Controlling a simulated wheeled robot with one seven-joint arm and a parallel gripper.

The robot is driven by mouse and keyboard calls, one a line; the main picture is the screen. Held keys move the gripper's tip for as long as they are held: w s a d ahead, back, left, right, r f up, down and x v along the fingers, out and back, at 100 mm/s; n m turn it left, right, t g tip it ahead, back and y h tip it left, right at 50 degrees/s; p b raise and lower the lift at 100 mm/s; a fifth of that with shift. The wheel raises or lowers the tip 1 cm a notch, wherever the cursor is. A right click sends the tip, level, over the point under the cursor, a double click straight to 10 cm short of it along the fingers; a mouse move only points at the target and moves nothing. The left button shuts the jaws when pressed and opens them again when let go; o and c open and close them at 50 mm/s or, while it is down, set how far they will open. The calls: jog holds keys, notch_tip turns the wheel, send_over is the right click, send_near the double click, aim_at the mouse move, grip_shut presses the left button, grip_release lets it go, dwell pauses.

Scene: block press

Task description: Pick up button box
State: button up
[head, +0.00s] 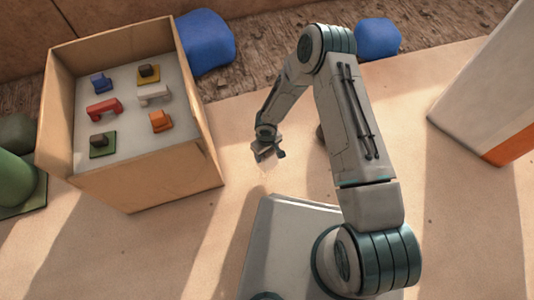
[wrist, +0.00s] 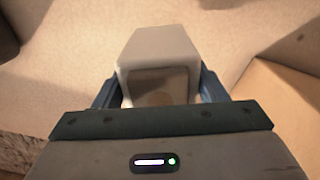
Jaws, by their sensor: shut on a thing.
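My gripper (head: 268,151) hangs above the tan floor, to the right of the open crate. In the wrist view, my gripper (wrist: 160,82) has its two blue fingers on either side of a pale grey box-shaped block (wrist: 160,48) and is shut on it. A squarish face with a brownish sheen shows on the block's near side. I cannot tell from its look whether this is the button box. In the head view the held block is too small and too hidden by the fingers to make out clearly.
An open tan crate (head: 208,152) at the left holds several small blue, red, white, orange, brown and green pieces on a pale bed. Blue lumps (head: 207,42) lie behind it. A tall white and orange block (head: 487,90) stands at right.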

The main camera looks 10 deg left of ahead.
jog(key=s+d+r+b, duration=0.3)
jog(key=s+r, duration=0.4)
jog(key=s, duration=0.3)
jog(key=shift+s+d+b, duration=0.4)
jog(key=shift+b, duration=0.35)
